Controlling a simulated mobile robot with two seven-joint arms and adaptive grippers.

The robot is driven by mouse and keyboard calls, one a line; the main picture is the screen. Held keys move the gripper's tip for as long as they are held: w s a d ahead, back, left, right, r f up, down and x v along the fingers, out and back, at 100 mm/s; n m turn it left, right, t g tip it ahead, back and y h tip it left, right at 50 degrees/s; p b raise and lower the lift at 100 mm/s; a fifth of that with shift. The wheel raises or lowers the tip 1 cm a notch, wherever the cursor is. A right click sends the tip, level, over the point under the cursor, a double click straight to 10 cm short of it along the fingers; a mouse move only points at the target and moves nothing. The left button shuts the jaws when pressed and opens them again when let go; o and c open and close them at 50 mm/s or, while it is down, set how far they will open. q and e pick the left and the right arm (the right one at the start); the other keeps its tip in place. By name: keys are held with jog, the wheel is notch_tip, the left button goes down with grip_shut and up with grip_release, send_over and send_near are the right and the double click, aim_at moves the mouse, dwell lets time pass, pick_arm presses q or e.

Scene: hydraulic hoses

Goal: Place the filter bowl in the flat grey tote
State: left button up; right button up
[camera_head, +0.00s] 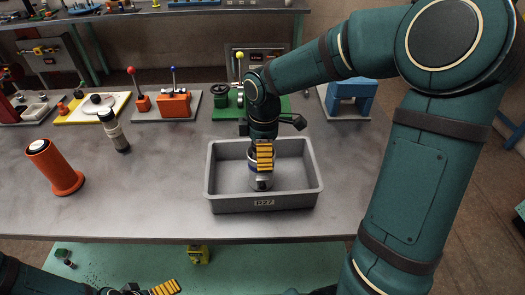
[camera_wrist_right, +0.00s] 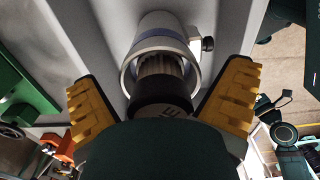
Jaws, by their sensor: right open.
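The flat grey tote (camera_head: 264,204) stands on the table in the middle of the head view, with a label on its front wall. The filter bowl (camera_head: 261,183), a silvery cylinder, is inside the tote, partly hidden by my right gripper (camera_head: 264,158). In the right wrist view the bowl (camera_wrist_right: 160,45) shows a metal rim and a ribbed, black-capped insert. My right gripper's yellow fingers (camera_wrist_right: 160,100) are spread on either side of it, with gaps visible. My left gripper (camera_head: 150,290) is at the bottom edge of the head view, mostly cut off.
An orange cylinder (camera_head: 55,168) and a dark bottle-like part (camera_head: 114,131) stand left of the tote. Behind are an orange fixture (camera_head: 174,105), a green fixture (camera_head: 228,98) and a blue block (camera_head: 351,92). The table front between orange cylinder and tote is clear.

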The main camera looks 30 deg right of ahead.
notch_tip(320, 180, up, 12)
jog(key=p, duration=0.3)
jog(key=shift+d+r, duration=0.15)
dwell(0.4)
